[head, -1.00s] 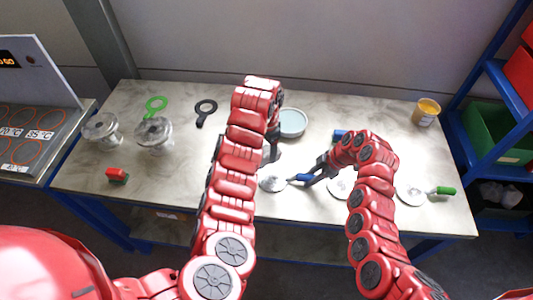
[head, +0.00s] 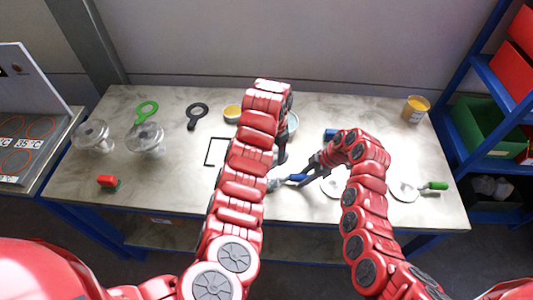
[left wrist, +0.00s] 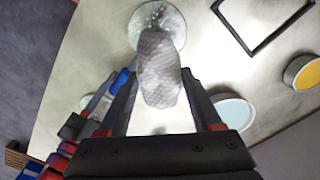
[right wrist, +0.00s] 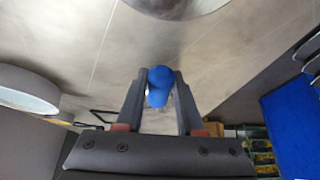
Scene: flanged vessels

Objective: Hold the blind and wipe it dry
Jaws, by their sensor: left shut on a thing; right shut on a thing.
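My left gripper (left wrist: 158,85) is shut on a whitish patterned wipe (left wrist: 160,70). In the left wrist view, the wipe overlaps the near edge of the blind, a round metal disc (left wrist: 158,20) speckled with drops. I cannot tell whether they touch. My right gripper (right wrist: 158,88) is shut on the blind's blue handle (right wrist: 160,78). In the head view the handle (head: 297,178) points right from the disc, which is partly hidden beside my left arm. My left gripper (head: 281,155) is just above and behind the disc.
Another disc (head: 331,187) and a green-handled disc (head: 404,191) lie to the right. A black square frame (head: 207,152), a yellow-filled dish (head: 232,113) and a pale blue dish (head: 292,122) are behind. Glass vessels (head: 146,139) stand left; a jar (head: 415,109) stands far right.

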